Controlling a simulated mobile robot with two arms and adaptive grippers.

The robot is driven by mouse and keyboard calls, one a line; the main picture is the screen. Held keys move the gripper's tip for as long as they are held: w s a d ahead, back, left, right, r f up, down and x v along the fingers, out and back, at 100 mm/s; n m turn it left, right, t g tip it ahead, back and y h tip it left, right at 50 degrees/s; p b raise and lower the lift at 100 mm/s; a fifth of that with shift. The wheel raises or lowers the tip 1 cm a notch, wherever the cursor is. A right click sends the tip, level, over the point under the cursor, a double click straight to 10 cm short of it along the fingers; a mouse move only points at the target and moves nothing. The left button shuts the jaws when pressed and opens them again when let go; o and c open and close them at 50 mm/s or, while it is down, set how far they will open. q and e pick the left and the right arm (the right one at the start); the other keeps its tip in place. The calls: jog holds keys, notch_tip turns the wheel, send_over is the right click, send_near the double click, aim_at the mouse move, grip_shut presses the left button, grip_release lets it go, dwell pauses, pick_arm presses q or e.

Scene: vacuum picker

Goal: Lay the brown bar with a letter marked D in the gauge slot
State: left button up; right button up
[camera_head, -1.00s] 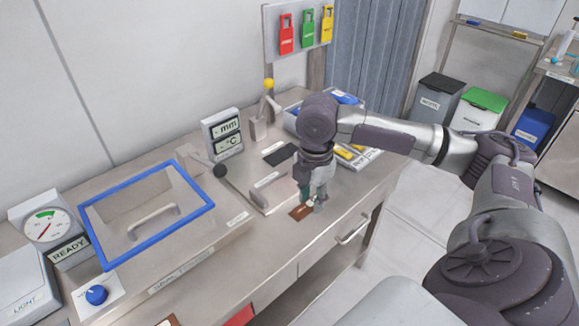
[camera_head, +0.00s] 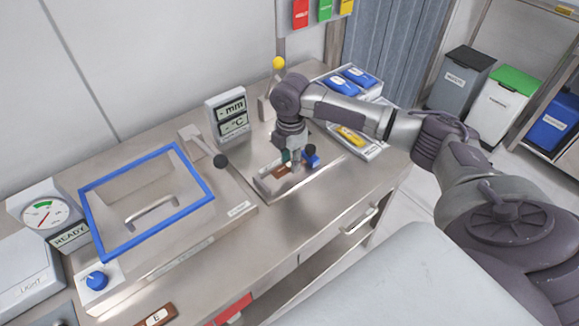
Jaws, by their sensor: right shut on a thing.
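My right gripper (camera_head: 294,162) is over the metal gauge fixture (camera_head: 264,187) on the bench, shut on a brown bar (camera_head: 281,170). The bar is low, at the gauge slot, partly covered by the fingers. I cannot tell whether it touches the slot floor, and its letter is not readable. A display (camera_head: 229,118) reading mm and °C without clear numbers stands behind the gauge. Another brown bar (camera_head: 156,316) marked E lies at the bottom edge. My left gripper is not in view.
A blue-framed lid (camera_head: 150,203) with a handle covers the left bench. A tray with blue and yellow items (camera_head: 350,134) lies right.

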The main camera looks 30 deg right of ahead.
aim_at(289, 163)
jog(key=shift+w+a+f, duration=0.1)
jog(key=shift+f, duration=0.5)
notch_tip(289, 163, down, 2)
jog(key=shift+f+p, duration=0.2)
jog(key=shift+p, duration=0.4)
jog(key=shift+f, duration=0.25)
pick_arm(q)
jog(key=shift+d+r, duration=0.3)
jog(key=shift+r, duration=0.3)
pick_arm(e)
jog(key=shift+f, duration=0.15)
jog(key=o, duration=1.1)
jog(key=shift+c, duration=0.2)
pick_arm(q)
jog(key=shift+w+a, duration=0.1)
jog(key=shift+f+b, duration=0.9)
pick_arm(e)
notch_tip(289, 163, up, 12)
jog(key=shift+r, duration=0.15)
